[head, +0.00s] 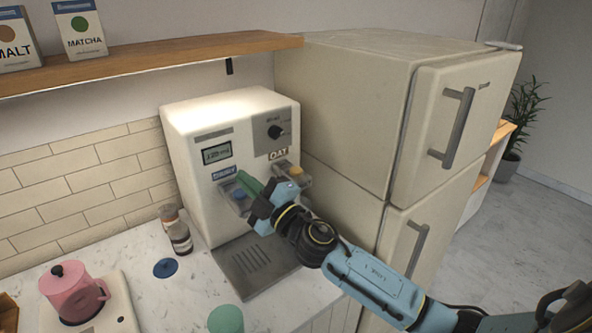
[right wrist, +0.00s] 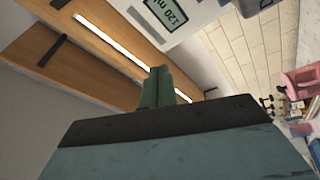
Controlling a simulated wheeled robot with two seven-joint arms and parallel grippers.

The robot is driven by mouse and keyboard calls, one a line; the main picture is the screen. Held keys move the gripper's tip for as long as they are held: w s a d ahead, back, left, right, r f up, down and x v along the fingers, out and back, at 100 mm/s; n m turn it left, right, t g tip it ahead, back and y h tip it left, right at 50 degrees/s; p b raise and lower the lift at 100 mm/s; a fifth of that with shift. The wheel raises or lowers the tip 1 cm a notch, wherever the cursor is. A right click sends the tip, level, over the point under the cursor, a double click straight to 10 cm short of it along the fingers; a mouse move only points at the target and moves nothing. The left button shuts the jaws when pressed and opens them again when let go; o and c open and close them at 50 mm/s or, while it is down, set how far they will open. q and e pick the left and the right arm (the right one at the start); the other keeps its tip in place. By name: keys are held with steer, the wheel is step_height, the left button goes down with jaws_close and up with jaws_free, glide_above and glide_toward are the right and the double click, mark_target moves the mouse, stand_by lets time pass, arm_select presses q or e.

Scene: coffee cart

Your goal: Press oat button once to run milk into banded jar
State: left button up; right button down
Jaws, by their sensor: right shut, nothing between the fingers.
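The white milk machine (head: 205,160) stands against the wall. Its OAT label (head: 279,154) is at the right, above a yellow button (head: 296,171). A blue button (head: 239,194) sits under a blue label at the left. My right gripper (head: 248,184) is shut and empty, its green fingertips at the machine's front beside the blue button; whether they touch it I cannot tell. The shut fingers also show in the right wrist view (right wrist: 157,88). A small jar with a pale band (head: 179,235) stands left of the machine; whether it is the banded jar is unclear. My left gripper is out of view.
The drip tray (head: 250,268) is partly covered by my right arm; its visible part looks bare. A blue disc (head: 165,268), a green round object (head: 226,319) and a pink pot (head: 72,292) are on the counter. The fridge (head: 350,110) stands close at right, the shelf (head: 150,62) above.

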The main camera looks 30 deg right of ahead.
steer(key=w+a+r+n+g+y, duration=0.35)
steer(key=n+g+y, duration=0.2)
steer(key=n, duration=0.45)
steer(key=r+n+g+h, duration=0.25)
steer(key=g+h, duration=0.35)
steer(key=h, duration=0.4)
glide_above(299, 171)
steer(key=shift+f+n+p, duration=0.35)
steer(key=shift+f, duration=0.05)
steer(key=shift+s+f, duration=0.1)
steer(key=shift+f, duration=0.05)
step_height(299, 171, down, 9)
steer(key=b, duration=0.6)
steer(key=shift+r, duration=0.2)
steer(key=shift+a, duration=0.1)
steer(key=shift+f, duration=0.45)
